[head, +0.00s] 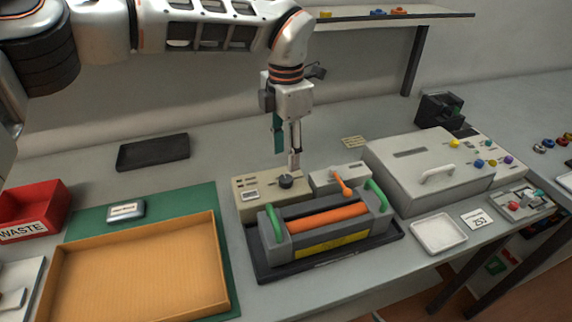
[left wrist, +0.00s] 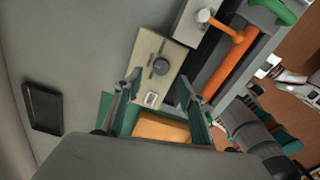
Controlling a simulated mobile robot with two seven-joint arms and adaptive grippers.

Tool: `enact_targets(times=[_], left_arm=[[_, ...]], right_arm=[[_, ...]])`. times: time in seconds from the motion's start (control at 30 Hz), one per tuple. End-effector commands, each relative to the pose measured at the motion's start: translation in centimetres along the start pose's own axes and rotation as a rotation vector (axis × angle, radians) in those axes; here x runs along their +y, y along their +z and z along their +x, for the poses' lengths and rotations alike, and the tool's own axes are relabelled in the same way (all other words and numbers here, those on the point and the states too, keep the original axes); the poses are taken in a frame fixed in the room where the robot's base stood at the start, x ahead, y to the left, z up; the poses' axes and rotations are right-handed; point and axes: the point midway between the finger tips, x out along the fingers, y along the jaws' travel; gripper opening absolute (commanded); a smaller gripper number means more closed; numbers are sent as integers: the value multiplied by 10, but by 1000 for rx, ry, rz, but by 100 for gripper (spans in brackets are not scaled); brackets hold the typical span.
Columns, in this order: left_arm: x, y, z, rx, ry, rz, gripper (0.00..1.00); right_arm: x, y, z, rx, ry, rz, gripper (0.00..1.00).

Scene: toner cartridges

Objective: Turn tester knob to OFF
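The tester (head: 244,184) is a low beige box on the table, behind the dark cartridge holder. Its round dark knob (head: 286,181) sits on the top face; it also shows in the left wrist view (left wrist: 160,66). The marks around the knob are too small to read, so I cannot tell its setting. My left gripper (head: 290,158) points down just above the knob, apart from it. In the left wrist view its two fingers (left wrist: 157,96) are spread wide with nothing between them; the knob lies beyond them.
A cartridge with an orange roller (head: 327,218) and green handles stands in a black tray right in front of the tester. An orange lever (head: 341,183) stands close to the right. An orange tray (head: 140,270), a red waste bin (head: 38,204) and a grey machine (head: 405,172) flank them.

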Motion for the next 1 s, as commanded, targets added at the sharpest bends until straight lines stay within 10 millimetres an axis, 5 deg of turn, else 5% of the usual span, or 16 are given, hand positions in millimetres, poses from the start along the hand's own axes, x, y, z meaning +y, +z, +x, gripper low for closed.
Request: enact_targets(times=[0.2, 0.4, 0.83, 1.0], left_arm=[[-1, -1, 36, 4, -5, 0, 40], [-1, 0, 61, 2, -4, 0, 40], [-1, 0, 70, 1, -2, 0, 40], [-1, 0, 70, 1, -2, 0, 2]], right_arm=[[-7, 16, -4, -26, -10, 2, 40], [-5, 10, -2, -15, -6, -1, 40], [2, -1, 1, 5, 4, -4, 40], [1, 1, 1, 0, 3, -4, 40]])
